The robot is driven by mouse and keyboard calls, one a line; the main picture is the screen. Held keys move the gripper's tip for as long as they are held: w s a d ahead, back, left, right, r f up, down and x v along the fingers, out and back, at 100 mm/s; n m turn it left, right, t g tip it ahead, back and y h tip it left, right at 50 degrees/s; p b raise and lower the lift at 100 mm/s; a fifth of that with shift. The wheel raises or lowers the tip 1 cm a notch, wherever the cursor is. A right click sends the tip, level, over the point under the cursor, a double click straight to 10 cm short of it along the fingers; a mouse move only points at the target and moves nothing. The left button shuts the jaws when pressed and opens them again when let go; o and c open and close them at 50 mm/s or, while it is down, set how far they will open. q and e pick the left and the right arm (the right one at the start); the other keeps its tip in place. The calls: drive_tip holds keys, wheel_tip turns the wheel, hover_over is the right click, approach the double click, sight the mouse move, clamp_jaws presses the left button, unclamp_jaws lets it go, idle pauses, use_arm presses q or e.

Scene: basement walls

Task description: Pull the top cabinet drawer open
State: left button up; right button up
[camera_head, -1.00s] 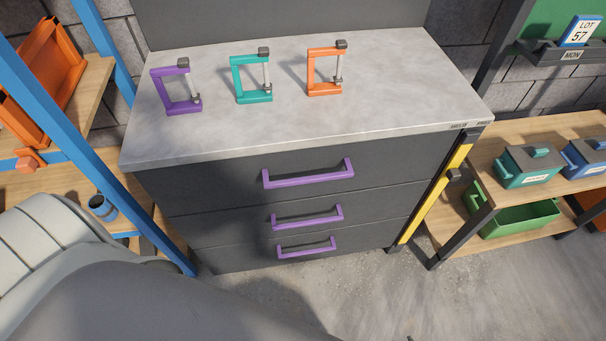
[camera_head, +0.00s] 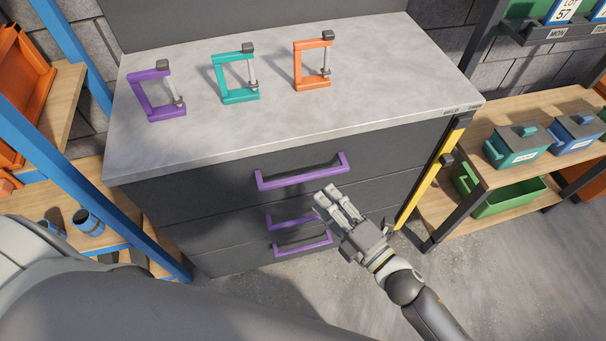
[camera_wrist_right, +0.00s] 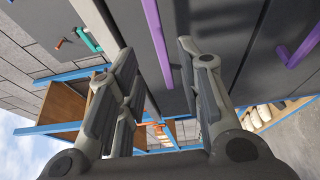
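The grey cabinet (camera_head: 215,185) has three drawers, all closed, each with a purple bar handle. The top drawer handle (camera_head: 300,175) is fully visible in the head view. My right gripper (camera_head: 326,194) is open and empty, just below the right part of this handle in the picture. In the right wrist view the top handle (camera_wrist_right: 157,35) shows between the two spread fingers, beyond them; the exact gap cannot be told. The middle drawer handle (camera_head: 290,223) is partly hidden by my right gripper; it also shows in the wrist view (camera_wrist_right: 298,48). My left gripper is out of view.
Purple (camera_head: 160,95), teal (camera_head: 240,75) and orange (camera_head: 313,62) clamps stand on the worktop (camera_head: 380,75). A blue rack post (camera_head: 95,185) stands left. A yellow-striped post (camera_head: 432,172) and a shelf (camera_head: 545,118) with bins stand right. Floor before the drawers is clear.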

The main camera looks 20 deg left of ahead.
sight(307, 180)
drive_tip(key=x, duration=0.8)
drive_tip(key=shift+w+a, duration=0.2)
drive_tip(key=shift+a, duration=0.05)
clamp_jaws()
